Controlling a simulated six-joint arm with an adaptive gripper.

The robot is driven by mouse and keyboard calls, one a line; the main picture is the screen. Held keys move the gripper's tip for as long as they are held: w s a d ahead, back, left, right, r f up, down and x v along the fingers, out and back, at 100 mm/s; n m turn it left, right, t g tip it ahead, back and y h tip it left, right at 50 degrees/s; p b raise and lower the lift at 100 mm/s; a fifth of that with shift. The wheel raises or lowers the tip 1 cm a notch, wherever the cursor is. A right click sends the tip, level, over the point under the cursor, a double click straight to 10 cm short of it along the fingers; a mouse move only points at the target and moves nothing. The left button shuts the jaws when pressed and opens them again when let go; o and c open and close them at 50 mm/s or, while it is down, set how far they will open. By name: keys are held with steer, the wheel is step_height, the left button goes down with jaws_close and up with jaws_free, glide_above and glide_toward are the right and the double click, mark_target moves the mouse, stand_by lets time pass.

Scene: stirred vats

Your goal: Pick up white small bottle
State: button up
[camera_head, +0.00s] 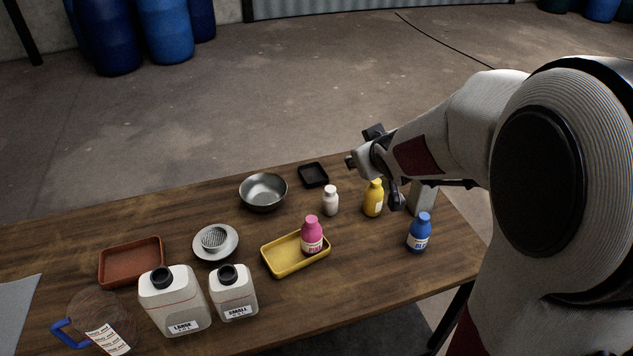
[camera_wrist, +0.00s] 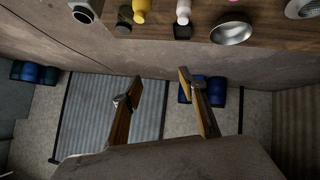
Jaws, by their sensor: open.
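A small white bottle (camera_head: 330,202) with a pale cap stands upright on the wooden table (camera_head: 370,262), left of a yellow bottle (camera_head: 373,199). It also shows at the top of the wrist view (camera_wrist: 183,12). A white jug labelled SMALL (camera_head: 233,294) with a black cap stands at the table's front, beside a larger white jug labelled LARGE (camera_head: 176,303). My gripper (camera_wrist: 160,77) is open and empty, its two fingers apart. In the head view my arm's end is over the back right of the table, to the right of the white bottle and apart from it.
A pink bottle (camera_head: 312,236) stands at the yellow tray (camera_head: 283,270). A blue bottle (camera_head: 419,232) is at right. A metal bowl (camera_head: 263,191) and black tray (camera_head: 313,174) are behind. A brown tray (camera_head: 131,262) and clear pitcher (camera_head: 97,322) are left.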

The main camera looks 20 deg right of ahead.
steer(key=w+d+f+n+t+y, duration=0.1)
steer(key=w+d+f, duration=0.1)
steer(key=w+f, duration=0.35)
steer(key=n+t+y, duration=0.2)
steer(key=y, duration=0.5)
glide_toward(334, 193)
steer(key=shift+x, duration=2)
steer(key=shift+w+d+f, duration=0.1)
steer(key=shift+d+f, duration=0.05)
steer(key=shift+x, duration=1.2)
steer(key=shift+w, duration=0.1)
steer(key=shift+x, duration=2.55)
